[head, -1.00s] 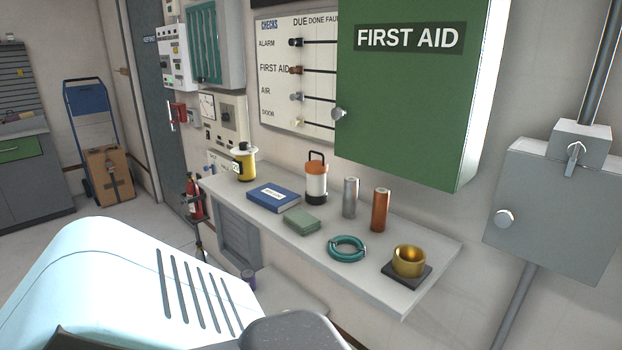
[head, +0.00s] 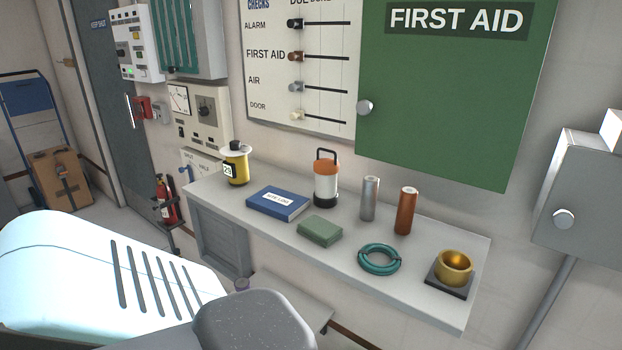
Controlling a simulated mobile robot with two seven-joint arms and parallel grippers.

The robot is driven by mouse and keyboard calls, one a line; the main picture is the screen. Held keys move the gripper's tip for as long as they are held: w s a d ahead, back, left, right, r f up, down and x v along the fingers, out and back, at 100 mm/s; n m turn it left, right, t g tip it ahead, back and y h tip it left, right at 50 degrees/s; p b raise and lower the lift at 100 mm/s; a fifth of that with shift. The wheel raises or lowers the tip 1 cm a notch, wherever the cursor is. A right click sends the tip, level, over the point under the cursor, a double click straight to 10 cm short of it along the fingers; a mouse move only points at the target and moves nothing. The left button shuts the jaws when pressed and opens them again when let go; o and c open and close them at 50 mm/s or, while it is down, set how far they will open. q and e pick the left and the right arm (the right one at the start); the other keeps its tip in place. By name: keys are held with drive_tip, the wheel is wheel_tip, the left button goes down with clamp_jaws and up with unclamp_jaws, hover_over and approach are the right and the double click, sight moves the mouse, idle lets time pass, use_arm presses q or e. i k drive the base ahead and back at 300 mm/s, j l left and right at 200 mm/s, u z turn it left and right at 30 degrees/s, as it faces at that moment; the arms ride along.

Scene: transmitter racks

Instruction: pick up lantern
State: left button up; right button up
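The lantern (head: 326,184) stands upright on the wall shelf (head: 412,290), near the wall. It has an orange top, a white body, a dark base and a black loop handle. A blue book is in front of it to the left, and a grey cylinder is to its right. Nothing is touching its handle. Neither of my grippers shows in the head view; only a pale body part of mine and a dark grey part fill the lower left.
The shelf also holds a yellow canister (head: 236,167), blue book (head: 277,203), green box (head: 319,230), grey cylinder (head: 370,198), copper cylinder (head: 406,211), teal ring (head: 362,266) and brass cup (head: 454,268). A green first aid cabinet (head: 450,110) overhangs the shelf's back.

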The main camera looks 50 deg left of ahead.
sight(325, 194)
drive_tip(key=k+j, duration=0.1)
drive_tip(key=j, duration=0.3)
drive_tip(key=k+j, duration=0.15)
drive_tip(key=j, duration=0.25)
drive_tip(key=k+j, duration=0.1)
drive_tip(key=j, duration=0.3)
drive_tip(key=k+j, duration=0.1)
drive_tip(key=j, duration=0.3)
